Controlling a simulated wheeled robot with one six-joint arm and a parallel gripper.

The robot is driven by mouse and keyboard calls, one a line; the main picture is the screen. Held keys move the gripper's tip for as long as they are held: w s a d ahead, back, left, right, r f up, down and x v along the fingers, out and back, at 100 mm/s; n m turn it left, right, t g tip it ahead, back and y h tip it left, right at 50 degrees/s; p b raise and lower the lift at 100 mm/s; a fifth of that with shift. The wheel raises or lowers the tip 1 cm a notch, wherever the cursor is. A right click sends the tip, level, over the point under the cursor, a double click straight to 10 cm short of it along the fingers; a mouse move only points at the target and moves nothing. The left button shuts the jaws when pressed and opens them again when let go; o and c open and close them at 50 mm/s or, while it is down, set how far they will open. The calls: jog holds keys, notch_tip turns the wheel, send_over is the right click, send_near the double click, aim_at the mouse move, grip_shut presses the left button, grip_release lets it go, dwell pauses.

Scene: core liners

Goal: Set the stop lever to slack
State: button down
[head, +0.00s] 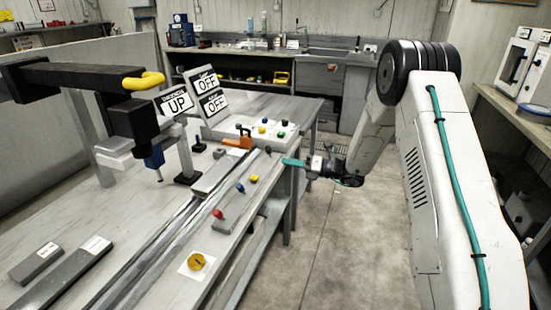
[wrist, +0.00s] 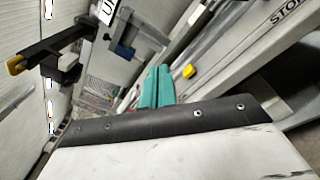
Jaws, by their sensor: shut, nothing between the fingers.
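My gripper (head: 293,162) has teal fingers, shut and empty, just off the right edge of the bench in the head view. In the wrist view the fingers (wrist: 157,88) are together. A grey strip on the bench carries a red knob (head: 218,214), a blue knob (head: 240,187) and a yellow knob (head: 254,179). A yellow knob (wrist: 188,71) also shows in the wrist view, right of the fingers, apart from them. Cut-off lettering beginning "STO" (wrist: 286,16) shows at the upper right there. An orange handle (head: 240,142) lies further back. I cannot tell which part is the stop lever.
Signs reading UP (head: 177,104) and OFF (head: 208,82) stand on the bench. A control panel with coloured buttons (head: 262,129) sits behind my gripper. A black arm with a yellow tip (head: 144,82) overhangs the left side. A yellow dial (head: 197,261) is in front. The floor (head: 350,230) at right is clear.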

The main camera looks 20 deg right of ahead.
jog(key=w+d+f+m+t+h, duration=0.2)
jog(key=w+d+f+m+t, duration=0.1)
jog(key=f, duration=0.6)
jog(key=d+m+t, duration=0.1)
jog(key=d+m, duration=0.1)
jog(key=m, duration=0.1)
jog(key=shift+w+d, duration=0.3)
jog(key=shift+d, duration=0.05)
send_near(269, 152)
jog(key=x, duration=0.6)
jog(key=shift+s+a+f, duration=0.2)
jog(key=shift+a+f, duration=0.15)
jog(key=shift+a, duration=0.15)
jog(key=shift+w+r, duration=0.1)
jog(key=shift+w, duration=0.15)
jog(key=shift+d+m, duration=0.1)
jog(key=shift+m, duration=0.2)
